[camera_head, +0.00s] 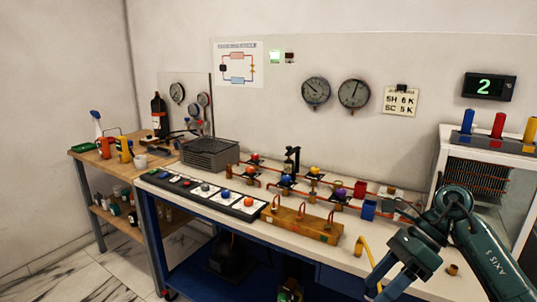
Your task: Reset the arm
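My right arm (480,245) comes in from the lower right, bent at its joint over the right end of the bench. My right gripper (382,287) points down and to the left in front of the bench's front edge. Its two fingers look apart with nothing seen between them, and the tips are close to the bottom of the picture. A yellow bent handle (365,249) stands on the bench just left of it. My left gripper and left arm are not in view.
The white bench (270,235) carries a switch panel (205,192), copper pipes with coloured valve knobs (286,179), and a wooden block (302,224). A grey unit (490,170) with coloured cylinders stands at right. Gauges (316,91) and a display (489,86) reading 2 are on the wall.

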